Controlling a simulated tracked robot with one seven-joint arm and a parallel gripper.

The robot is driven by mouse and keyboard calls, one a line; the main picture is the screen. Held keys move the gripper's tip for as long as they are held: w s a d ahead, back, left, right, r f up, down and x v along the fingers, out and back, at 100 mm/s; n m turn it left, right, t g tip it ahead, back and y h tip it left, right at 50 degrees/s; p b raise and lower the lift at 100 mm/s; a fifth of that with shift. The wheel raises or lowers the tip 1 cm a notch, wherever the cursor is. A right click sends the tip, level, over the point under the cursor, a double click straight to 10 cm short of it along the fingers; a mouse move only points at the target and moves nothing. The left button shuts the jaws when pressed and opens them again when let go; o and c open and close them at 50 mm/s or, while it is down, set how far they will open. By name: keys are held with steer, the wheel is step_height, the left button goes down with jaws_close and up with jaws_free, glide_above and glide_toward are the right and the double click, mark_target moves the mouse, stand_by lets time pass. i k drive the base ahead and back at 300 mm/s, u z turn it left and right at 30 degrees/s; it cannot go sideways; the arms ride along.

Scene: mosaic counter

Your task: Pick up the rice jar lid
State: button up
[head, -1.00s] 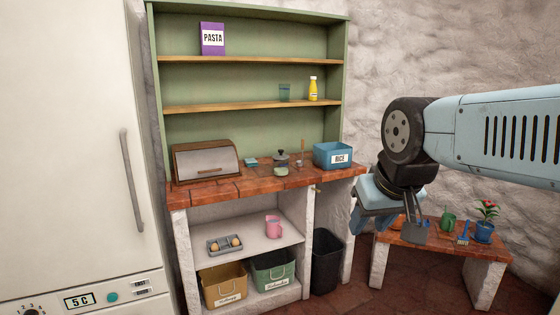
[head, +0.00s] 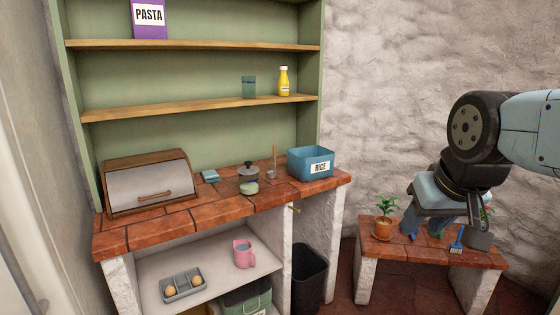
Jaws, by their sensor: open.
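A dark lid with a round knob (head: 248,169) sits on a small pot-like vessel on the brick counter, left of a blue open-topped bin (head: 310,164) labelled RICE. A small pale green round item (head: 249,188) lies just in front of it. No lid is marked as rice, so I cannot tell for certain which is the rice jar lid. My gripper (head: 443,230) is open and points down at the right, in front of the low brick bench. It is far from the counter and holds nothing visible; its fingertips are partly lost against items behind.
A bread box (head: 149,182), a teal block (head: 210,176) and an upright wooden-handled utensil (head: 274,163) stand on the counter. A shelf (head: 190,112) runs above. The bench (head: 385,249) holds a potted plant (head: 384,216) and a blue brush (head: 457,240). The counter's front is clear.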

mark_target(247, 170)
steer(key=i, duration=1.6)
steer(key=u, duration=0.6)
